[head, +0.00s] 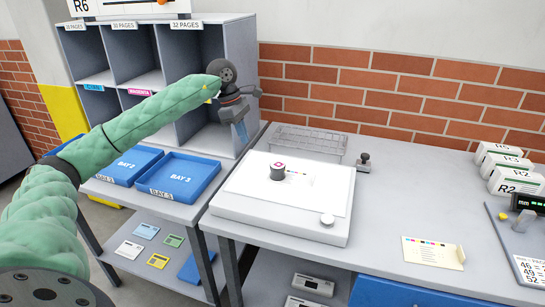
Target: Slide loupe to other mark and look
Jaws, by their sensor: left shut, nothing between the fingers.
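The loupe (278,172) is a small dark grey cylinder with a magenta and white top. It stands upright on a white printed sheet (300,198) on the light table (270,229). A short row of tiny coloured marks (297,172) shows on the sheet just right of the loupe; which mark the loupe covers, I cannot tell. My left gripper (241,134) is shut and empty. It hangs in front of the grey shelf, up and left of the loupe and apart from it. My right gripper is out of view.
A wire rack (307,141) and a dark stamp-like object (364,161) stand behind the light table. A colour-bar card (433,251) and white R2 packs (516,182) are to the right. Blue bay trays (179,175) are to the left. The bench between light table and card is clear.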

